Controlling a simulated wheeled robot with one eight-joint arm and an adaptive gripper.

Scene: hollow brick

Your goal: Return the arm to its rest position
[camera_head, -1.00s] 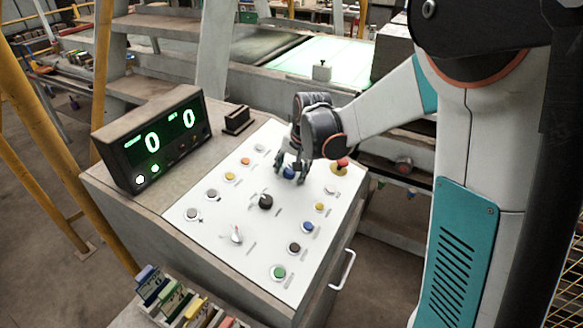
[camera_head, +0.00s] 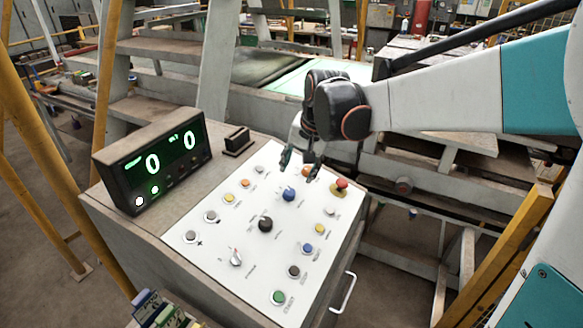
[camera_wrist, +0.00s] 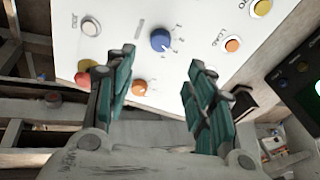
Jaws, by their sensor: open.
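My gripper (camera_head: 302,166) is open and empty above the far end of the white control panel (camera_head: 217,244), pointing down. Its two teal-padded fingers are spread apart in the wrist view (camera_wrist: 158,85). A blue knob (camera_head: 289,194) stands on the panel just below and in front of the fingers, apart from them; it also shows in the wrist view (camera_wrist: 161,40). A red mushroom button (camera_head: 341,184) is right of the gripper. My arm stretches in from the right side of the head view.
A display box (camera_head: 155,160) showing two green zeros stands left of the panel. A black knob (camera_head: 265,224), a silver switch (camera_head: 236,257) and several coloured buttons dot the panel. Yellow posts (camera_head: 50,165) stand at the left. A cabinet handle (camera_head: 343,293) juts from the console's right side.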

